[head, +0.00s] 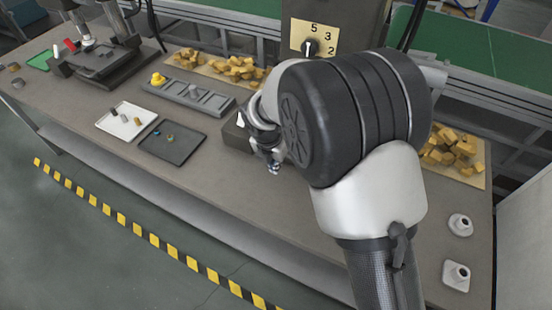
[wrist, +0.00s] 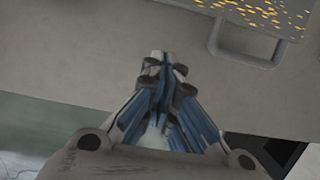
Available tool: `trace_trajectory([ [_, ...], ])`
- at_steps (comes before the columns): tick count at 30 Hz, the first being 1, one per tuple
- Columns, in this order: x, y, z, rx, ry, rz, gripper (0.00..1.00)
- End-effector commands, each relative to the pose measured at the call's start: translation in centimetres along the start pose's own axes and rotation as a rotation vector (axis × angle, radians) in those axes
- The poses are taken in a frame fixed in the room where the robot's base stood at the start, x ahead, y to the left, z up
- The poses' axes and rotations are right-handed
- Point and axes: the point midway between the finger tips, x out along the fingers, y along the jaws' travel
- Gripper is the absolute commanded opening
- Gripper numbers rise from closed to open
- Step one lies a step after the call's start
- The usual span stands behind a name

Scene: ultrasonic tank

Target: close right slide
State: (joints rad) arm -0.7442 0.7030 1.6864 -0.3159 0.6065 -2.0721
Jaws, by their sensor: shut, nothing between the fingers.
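In the wrist view, my gripper (wrist: 162,60) is shut and empty above the bare tabletop. In the head view my gripper (head: 274,167) is near the front edge of the bench, pointing down, partly hidden by my arm. In the wrist view, a grey part with a loop handle (wrist: 247,45) and a yellow-speckled surface lies at the upper right, apart from my fingertips. I cannot tell whether it is the right slide or how far out it stands. In the head view my arm hides most of the unit (head: 233,131) behind my gripper.
A panel with a dial (head: 310,47) stands at the back. A black tray (head: 172,143), a white tray (head: 125,121) and a grey rack (head: 193,95) are on the left. Yellow chunks (head: 455,149) lie on the right. Two light fittings (head: 457,275) sit at the right front.

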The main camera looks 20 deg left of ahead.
Motion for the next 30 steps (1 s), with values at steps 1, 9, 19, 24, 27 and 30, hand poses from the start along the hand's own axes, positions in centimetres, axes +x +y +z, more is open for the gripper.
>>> trace_trajectory([
  [1, 1.6, -0.1, -0.1, 0.001, 0.002, -0.002, 0.0],
  [9, 5.4, 0.0, 1.6, 0.005, -0.003, 0.001, 0.0],
  [19, 5.7, 0.0, 3.9, -0.001, 0.0, -0.001, 0.0],
  [24, 5.7, 0.0, 3.9, -0.001, 0.0, -0.001, 0.0],
  [27, 5.7, 0.0, 3.9, 0.0, 0.0, -0.001, 0.0],
  [30, 5.6, 0.0, 4.1, 0.0, 0.0, -0.001, 0.0],
])
